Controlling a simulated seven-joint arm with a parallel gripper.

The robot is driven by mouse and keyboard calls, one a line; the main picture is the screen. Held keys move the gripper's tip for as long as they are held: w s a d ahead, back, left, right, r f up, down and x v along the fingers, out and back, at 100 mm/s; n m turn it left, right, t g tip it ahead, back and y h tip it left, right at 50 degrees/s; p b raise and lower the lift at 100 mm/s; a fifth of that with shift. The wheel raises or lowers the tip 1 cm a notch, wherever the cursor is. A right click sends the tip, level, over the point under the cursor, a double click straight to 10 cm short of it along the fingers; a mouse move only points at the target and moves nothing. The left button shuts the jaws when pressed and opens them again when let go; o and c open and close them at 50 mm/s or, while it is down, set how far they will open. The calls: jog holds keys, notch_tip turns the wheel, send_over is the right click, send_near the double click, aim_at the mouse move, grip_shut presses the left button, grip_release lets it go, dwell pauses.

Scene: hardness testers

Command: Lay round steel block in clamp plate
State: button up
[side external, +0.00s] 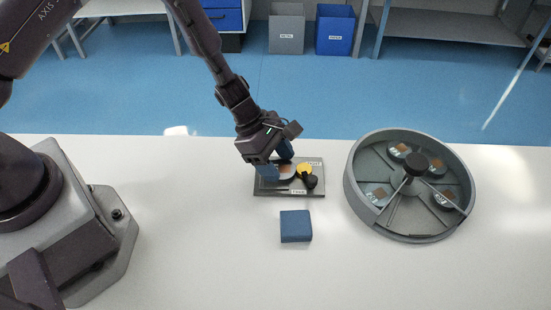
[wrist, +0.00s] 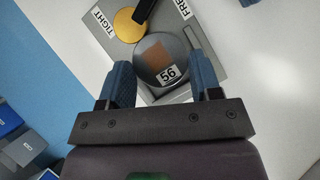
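The round steel block (wrist: 150,70), a grey disc with a copper-brown square and the label 56, is over the clamp plate (wrist: 222,62). It also shows in the side view (side external: 286,174). My gripper (wrist: 162,70) points down with one blue finger on each side of the disc, both close against its edge. The grey clamp plate (side external: 268,190) lies on the table with labels TIGHT and FREE, a yellow round part (wrist: 128,24) and a black knob lever (side external: 310,181). Whether the disc rests fully on the plate is hard to tell.
A round grey carousel tray (side external: 355,189) with several labelled discs and a black central knob stands to the right. A blue square block (side external: 296,226) lies in front of the plate. Bins (side external: 335,30) stand on the floor behind.

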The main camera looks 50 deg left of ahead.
jog(key=shift+o, duration=1)
jog(key=shift+s+a+f, duration=0.15)
jog(key=shift+s+f, duration=0.1)
jog(key=shift+f, duration=0.35)
jog(key=shift+o, duration=0.6)
jog(key=shift+r, duration=0.5)
jog(key=s+a+r+m, duration=0.2)
jog(key=a+r+m, duration=0.1)
jog(key=r, duration=0.7)
jog(key=s+a+r+m, duration=0.3)
jog(key=r, duration=0.7)
jog(key=s+a+r+m+t+y, duration=0.1)
jog(key=s+a+r+m+y, duration=0.2)
jog(key=s+r+m, duration=0.3)
jog(key=s+a+r+m+t+y, duration=0.2)
jog(key=s+a+r+m+y, duration=0.1)
jog(key=s+r+m, duration=0.4)
jog(key=s+a+m, duration=0.1)
jog(key=m, duration=0.1)
jog(key=shift+s+m, duration=0.35)
jog(key=shift+m, duration=0.05)
